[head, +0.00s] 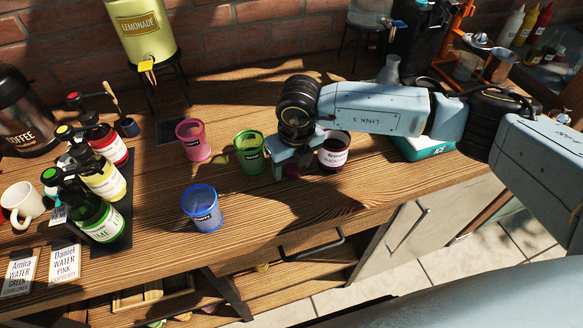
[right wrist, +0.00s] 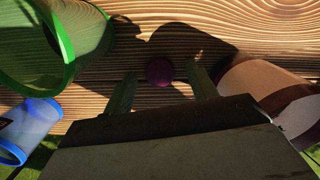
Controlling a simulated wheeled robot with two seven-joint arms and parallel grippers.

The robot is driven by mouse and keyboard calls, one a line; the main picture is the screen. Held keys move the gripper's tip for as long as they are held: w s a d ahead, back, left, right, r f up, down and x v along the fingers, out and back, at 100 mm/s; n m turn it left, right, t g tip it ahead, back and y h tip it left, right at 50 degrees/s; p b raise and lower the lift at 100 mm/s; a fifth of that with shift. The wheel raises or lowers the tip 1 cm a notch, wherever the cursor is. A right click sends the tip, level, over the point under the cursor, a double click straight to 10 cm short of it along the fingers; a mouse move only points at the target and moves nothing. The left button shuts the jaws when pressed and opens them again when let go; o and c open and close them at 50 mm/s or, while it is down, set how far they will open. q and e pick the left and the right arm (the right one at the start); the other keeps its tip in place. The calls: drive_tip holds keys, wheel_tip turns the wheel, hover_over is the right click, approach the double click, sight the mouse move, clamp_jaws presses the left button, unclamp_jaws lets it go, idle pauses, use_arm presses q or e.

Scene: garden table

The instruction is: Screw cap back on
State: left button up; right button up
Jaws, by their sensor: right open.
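A dark jar with a pale label (head: 333,155) stands upright on the wooden table, just right of my right gripper; part of its top is behind my arm. It also shows at the right of the right wrist view (right wrist: 262,88). A small round purple cap (right wrist: 159,70) lies on the table, between and just beyond the fingertips. In the head view the cap (head: 291,171) is mostly hidden by the gripper. My right gripper (head: 286,172) points down, open, with its two fingers (right wrist: 160,88) either side of the cap and apart from it. My left gripper is out of view.
A green cup (head: 250,154) stands close left of my right gripper. A pink cup (head: 194,141) and a blue cup (head: 203,210) stand farther left. A teal box (head: 425,146) sits right of the jar. Syrup bottles (head: 97,207) stand at the left. Table in front of the jar is clear.

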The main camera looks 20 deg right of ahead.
sight(292, 169)
drive_tip(key=c, duration=1)
drive_tip(key=shift+c, duration=0.2)
wheel_tip(292, 169, up, 10)
